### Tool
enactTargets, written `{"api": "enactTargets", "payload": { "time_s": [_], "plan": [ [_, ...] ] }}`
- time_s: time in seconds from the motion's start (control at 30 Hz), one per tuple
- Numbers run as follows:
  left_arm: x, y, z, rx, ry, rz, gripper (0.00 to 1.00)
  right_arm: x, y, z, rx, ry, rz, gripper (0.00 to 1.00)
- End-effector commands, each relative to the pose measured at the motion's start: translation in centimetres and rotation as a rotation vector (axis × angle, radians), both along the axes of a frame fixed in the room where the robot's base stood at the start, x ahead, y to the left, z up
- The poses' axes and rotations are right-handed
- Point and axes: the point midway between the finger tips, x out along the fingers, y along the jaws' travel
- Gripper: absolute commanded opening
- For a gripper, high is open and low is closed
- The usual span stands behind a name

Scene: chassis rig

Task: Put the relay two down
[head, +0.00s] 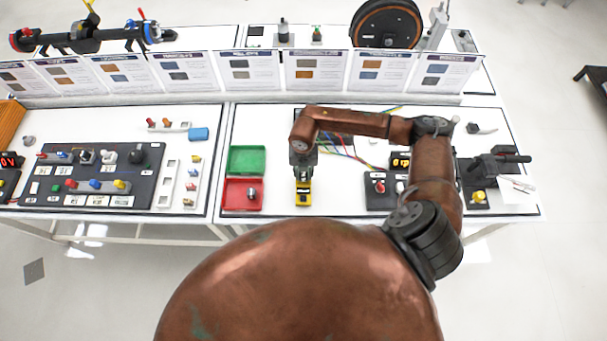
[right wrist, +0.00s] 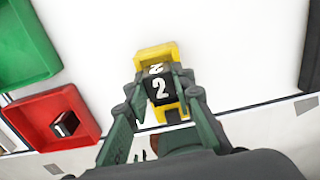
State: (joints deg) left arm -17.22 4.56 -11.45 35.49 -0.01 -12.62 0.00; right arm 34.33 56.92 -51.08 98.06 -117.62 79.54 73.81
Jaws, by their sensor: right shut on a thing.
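My left gripper is not in view.
A red tray (head: 230,206) holding a small dark and silver part lies left of the relay, with a green tray (head: 247,160) behind it. White table is bare around the relay.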

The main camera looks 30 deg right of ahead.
Motion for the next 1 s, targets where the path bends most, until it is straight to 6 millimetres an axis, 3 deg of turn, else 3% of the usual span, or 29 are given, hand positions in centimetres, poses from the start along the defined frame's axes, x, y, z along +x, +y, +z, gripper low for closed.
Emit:
{"api": "enactTargets", "payload": {
  "time_s": [0.47,0.5,0.73,1.0],
  "plan": [
    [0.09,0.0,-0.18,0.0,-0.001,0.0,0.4,0.01,0.02,-1.4,0.001,-0.001,0.0,0.0],
    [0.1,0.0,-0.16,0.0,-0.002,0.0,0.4,0.01,0.02,-1.4,0.001,-0.001,0.0,0.24],
    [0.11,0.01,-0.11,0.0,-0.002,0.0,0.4,-0.06,0.0,-1.41,0.0,0.0,0.0,0.4],
    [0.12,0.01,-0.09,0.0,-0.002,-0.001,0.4,-0.05,0.01,-1.36,0.0,0.0,0.0,0.4]
  ]
}}
